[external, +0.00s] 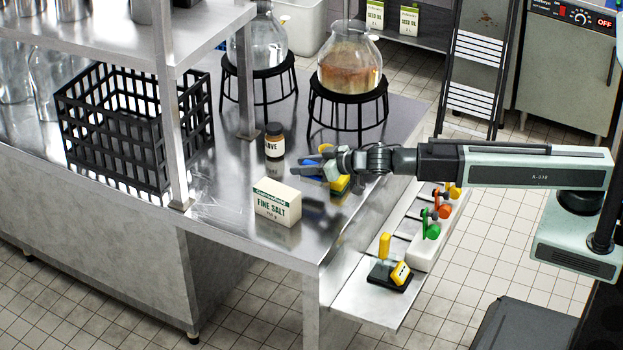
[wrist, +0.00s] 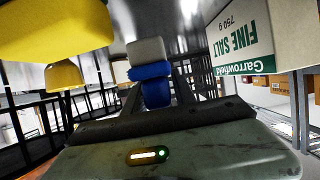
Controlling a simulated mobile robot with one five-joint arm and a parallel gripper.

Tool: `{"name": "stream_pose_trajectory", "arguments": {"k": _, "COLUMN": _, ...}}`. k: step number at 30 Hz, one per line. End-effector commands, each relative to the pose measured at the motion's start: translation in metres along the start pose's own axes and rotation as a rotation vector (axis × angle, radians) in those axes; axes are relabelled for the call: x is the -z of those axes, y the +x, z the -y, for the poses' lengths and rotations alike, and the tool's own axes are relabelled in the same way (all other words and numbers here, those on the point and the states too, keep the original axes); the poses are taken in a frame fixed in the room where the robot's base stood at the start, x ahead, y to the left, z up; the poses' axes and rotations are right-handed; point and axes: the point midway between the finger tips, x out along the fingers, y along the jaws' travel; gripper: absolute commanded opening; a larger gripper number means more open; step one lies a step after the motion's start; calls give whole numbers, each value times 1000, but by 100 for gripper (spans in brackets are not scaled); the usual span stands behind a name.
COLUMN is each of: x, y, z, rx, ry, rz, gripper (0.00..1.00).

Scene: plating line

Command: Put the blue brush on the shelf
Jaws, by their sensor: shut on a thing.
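The blue brush (external: 309,168) is at my gripper (external: 325,166) in the external view, over the steel counter near the salt box. In the wrist view the blue brush (wrist: 152,88) sits between the dark fingers of my gripper (wrist: 158,96), with a pale block-shaped end beyond the blue part. My gripper is shut on it. A steel shelf (external: 205,28) stands on posts over the left part of the counter. The brush is apart from this shelf. My gripper hides part of the brush in the external view.
The salt box (external: 277,203) and a brown jar (external: 274,142) stand close to my gripper. A yellow object (external: 341,184) is just beneath it. A black crate (external: 130,125) is under the shelf. Glass vessels (external: 349,70) on black stands are behind. Glassware stands on the shelf's left part.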

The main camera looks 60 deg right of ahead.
Motion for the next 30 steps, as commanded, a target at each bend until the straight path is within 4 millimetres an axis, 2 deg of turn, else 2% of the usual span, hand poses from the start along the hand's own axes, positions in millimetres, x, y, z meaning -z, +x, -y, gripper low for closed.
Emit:
{"name": "stream_pose_trajectory", "arguments": {"k": 7, "x": -36, "y": 15, "z": 0, "rx": 0, "ry": 0, "rz": 0, "gripper": 0}}
{"name": "stream_pose_trajectory", "arguments": {"k": 14, "x": -32, "y": 13, "z": 0, "rx": 0, "ry": 0, "rz": 0, "gripper": 0}}
{"name": "stream_pose_trajectory", "arguments": {"k": 18, "x": -36, "y": 15, "z": 0, "rx": 0, "ry": 0, "rz": 0, "gripper": 0}}
{"name": "stream_pose_trajectory", "arguments": {"k": 19, "x": -35, "y": 15, "z": 0, "rx": 0, "ry": 0, "rz": 0, "gripper": 37}}
{"name": "stream_pose_trajectory", "arguments": {"k": 21, "x": -35, "y": 14, "z": 0, "rx": 0, "ry": 0, "rz": 0, "gripper": 54}}
{"name": "stream_pose_trajectory", "arguments": {"k": 30, "x": -34, "y": 14, "z": 0, "rx": 0, "ry": 0, "rz": 0, "gripper": 54}}
